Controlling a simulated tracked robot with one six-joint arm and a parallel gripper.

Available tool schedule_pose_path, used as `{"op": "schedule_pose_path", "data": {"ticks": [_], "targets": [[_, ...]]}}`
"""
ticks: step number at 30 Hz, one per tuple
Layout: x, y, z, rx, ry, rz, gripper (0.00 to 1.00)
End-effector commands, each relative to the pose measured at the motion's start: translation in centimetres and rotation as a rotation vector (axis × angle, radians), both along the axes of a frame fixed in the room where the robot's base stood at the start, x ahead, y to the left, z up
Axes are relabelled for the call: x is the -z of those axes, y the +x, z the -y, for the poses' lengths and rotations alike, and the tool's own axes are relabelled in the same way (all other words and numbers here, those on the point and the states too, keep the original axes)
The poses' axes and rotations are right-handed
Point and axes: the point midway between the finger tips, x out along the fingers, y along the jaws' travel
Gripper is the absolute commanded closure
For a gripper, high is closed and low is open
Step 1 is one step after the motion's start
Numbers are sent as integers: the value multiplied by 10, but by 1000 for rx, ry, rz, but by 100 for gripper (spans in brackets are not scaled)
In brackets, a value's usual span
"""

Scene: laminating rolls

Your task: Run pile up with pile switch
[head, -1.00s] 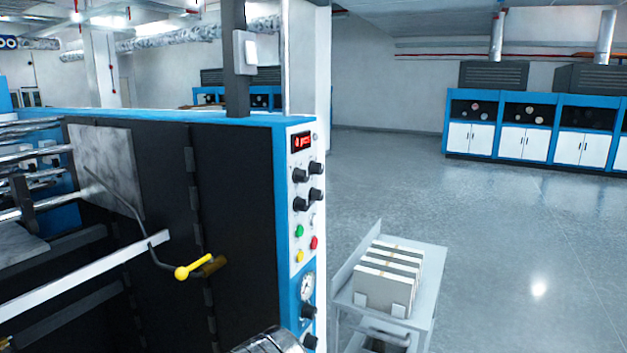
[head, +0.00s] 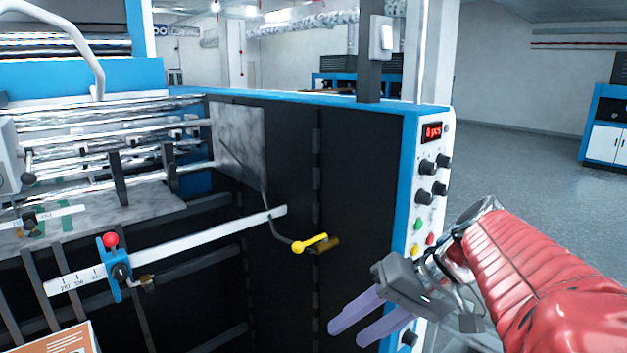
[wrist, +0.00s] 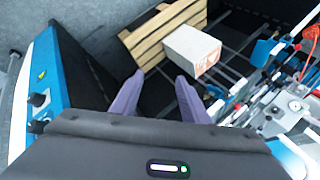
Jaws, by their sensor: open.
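My gripper (head: 370,322) has two pale purple fingers, apart and empty, in front of the machine's dark side, left of the control panel's lower part. In the wrist view the open fingers (wrist: 160,95) point toward a wooden pallet (wrist: 158,38) carrying a white block-like pile (wrist: 192,50) with an orange mark. A white rocker switch (head: 381,38) sits on a dark post above the panel. The panel (head: 427,205) has a red display, black knobs, and green, red and yellow buttons. No readable label shows which control is the pile switch.
A yellow-handled lever (head: 310,244) sticks out from the dark side plate, left of my gripper. A white scale bar (head: 190,245) with a blue clamp (head: 112,268) runs across the front. An orange-and-white printed surface (head: 65,342) shows at lower left. Open floor (head: 520,165) lies behind the panel.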

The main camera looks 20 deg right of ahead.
Motion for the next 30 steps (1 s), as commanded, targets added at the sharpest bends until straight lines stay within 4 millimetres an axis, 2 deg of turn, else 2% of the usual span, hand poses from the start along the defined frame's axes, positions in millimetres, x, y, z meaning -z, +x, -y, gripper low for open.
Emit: {"op": "schedule_pose_path", "data": {"ticks": [1,6,14,19,24,27,30], "targets": [[-10,8,14,27,37,31,59],[-48,28,58,87,141,169,59],[-108,38,144,175,245,430,59],[-148,25,209,230,268,628,59],[-182,-1,267,275,255,812,59],[-194,-15,287,291,241,883,59],[-201,-22,298,299,232,919,59]]}}
